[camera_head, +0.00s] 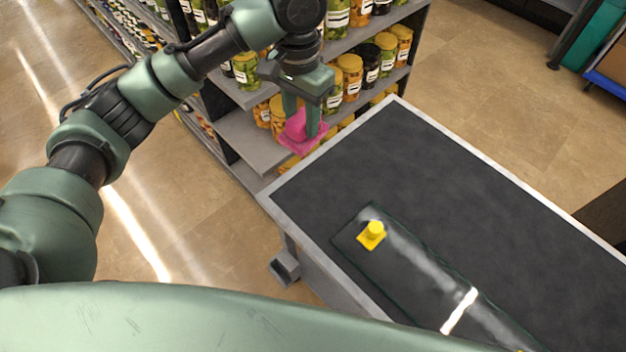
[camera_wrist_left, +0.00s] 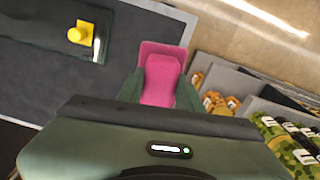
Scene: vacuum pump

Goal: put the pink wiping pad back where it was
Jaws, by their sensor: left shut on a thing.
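The pink wiping pad (camera_head: 301,134) is held in my left gripper (camera_head: 303,112), whose fingers are shut on it. In the head view the pad hangs in front of the shelf, just beyond the far left edge of the dark-topped table (camera_head: 420,160). In the left wrist view the pad (camera_wrist_left: 161,75) shows between the fingers, beside the table edge. A yellow piece with a round knob (camera_head: 373,234) sits on a long dark glossy panel (camera_head: 415,265) on the table; it also shows in the left wrist view (camera_wrist_left: 80,34). My right gripper is not in view.
Shelves with jars (camera_head: 351,75) stand close behind and beside the left gripper. The table top is clear around the panel. A blue and teal cart (camera_head: 604,88) is at the far right. Open tiled floor (camera_head: 490,90) lies behind the table.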

